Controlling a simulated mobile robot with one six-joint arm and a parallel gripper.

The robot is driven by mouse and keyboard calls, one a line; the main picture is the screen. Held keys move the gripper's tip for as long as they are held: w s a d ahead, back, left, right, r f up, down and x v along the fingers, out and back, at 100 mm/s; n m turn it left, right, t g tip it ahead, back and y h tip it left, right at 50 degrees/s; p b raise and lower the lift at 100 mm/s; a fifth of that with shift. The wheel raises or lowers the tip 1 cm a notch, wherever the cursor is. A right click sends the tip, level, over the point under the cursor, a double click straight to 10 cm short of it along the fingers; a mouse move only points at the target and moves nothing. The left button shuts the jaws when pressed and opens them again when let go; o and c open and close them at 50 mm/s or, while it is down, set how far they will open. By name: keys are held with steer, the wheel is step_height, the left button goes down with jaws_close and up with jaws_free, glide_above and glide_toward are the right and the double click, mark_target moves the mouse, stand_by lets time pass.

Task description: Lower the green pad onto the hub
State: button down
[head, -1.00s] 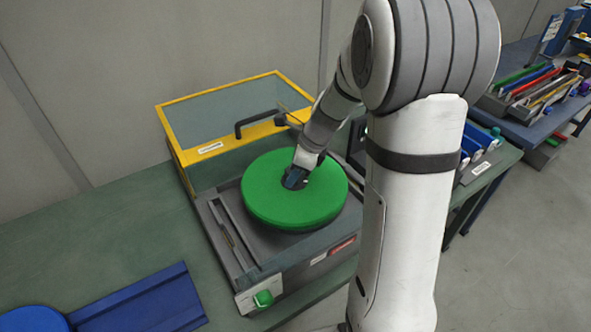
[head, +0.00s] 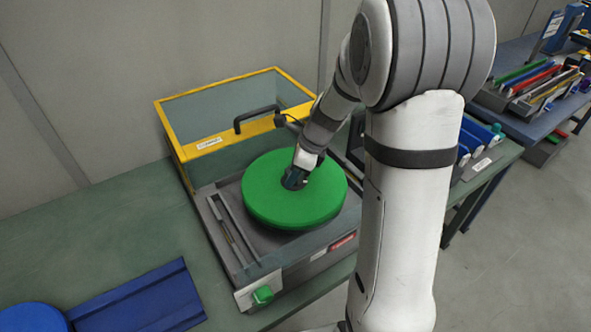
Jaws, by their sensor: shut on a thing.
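The green pad (head: 270,196) is a thick round disc with a hole in its middle, in the head view. It lies level over the grey machine bed. My gripper (head: 294,180) reaches down into the middle of the pad and is shut on it. The fingertips are partly hidden in the hole. The hub is hidden beneath the pad and gripper, so I cannot tell whether the pad touches it.
The machine has a raised clear cover with a yellow frame (head: 180,150) and black handle behind the pad, and a green button (head: 263,294) in front. A blue tray (head: 140,302) lies at lower left. A second bench (head: 520,120) with coloured parts stands at right.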

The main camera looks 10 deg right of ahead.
steer(key=shift+f+b, duration=0.5)
steer(key=shift+f, duration=0.25)
stand_by(0.5)
